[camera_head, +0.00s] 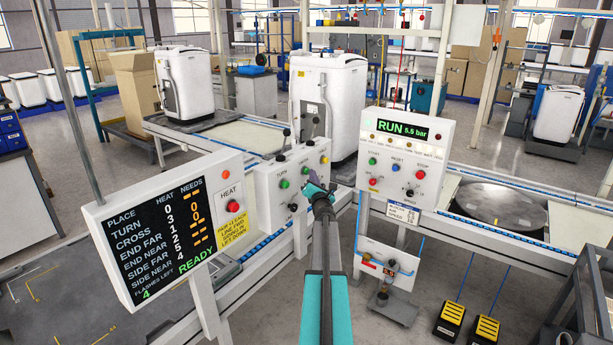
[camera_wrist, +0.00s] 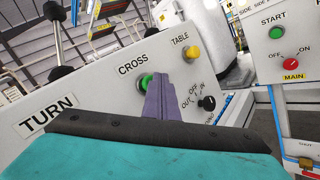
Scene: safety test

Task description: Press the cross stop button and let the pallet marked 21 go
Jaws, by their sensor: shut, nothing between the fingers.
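A white control box (camera_head: 262,190) carries buttons and levers. In the wrist view, a green button (camera_wrist: 143,83) sits beneath the CROSS label (camera_wrist: 133,65) and is partly covered by my fingers. My gripper (camera_wrist: 161,90) is shut and empty, its purple fingertips in front of the button's right side; I cannot tell whether they touch it. In the head view, my gripper (camera_head: 314,188) is at the box's front face. I can read no number 21 on any pallet. White machines (camera_head: 187,85) and (camera_head: 327,92) stand upright on the line behind the box.
A RUN panel (camera_head: 403,160) stands right. A board (camera_head: 165,225) at left shows READY and a red HEAT button (camera_head: 236,206). Yellow pedals (camera_head: 449,320) are on the floor.

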